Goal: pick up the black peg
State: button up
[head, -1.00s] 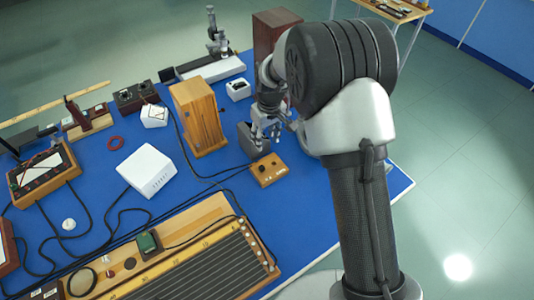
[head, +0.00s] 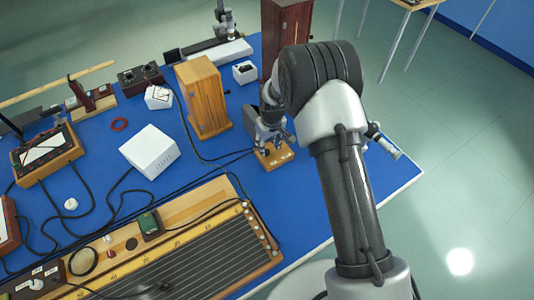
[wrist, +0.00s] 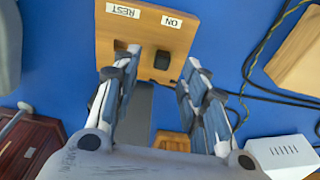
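The small wooden block (head: 285,158) lies on the blue bench top, with labels reading "ON" and "REST" that show in the wrist view (wrist: 150,38). The short black peg (wrist: 162,60) stands on the block near its "ON" label. My gripper (wrist: 160,74) is open, with one finger on each side of the peg and a gap on both sides. A dark recess shows in the block by the "REST" label, partly hidden by the left finger. In the head view my gripper (head: 268,139) is over the block and hides the peg.
A tall wooden box (head: 201,98) stands behind the block to the left. A white box (head: 150,151) and black cables lie left of it. A long ruled wooden apparatus (head: 205,240) lies in front.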

aim_at(267, 151)
notch_tip(267, 151, down, 3)
jog(key=shift+a+f, duration=0.1)
jog(key=shift+f, duration=0.1)
jog(key=shift+r, duration=0.1)
grip_shut()
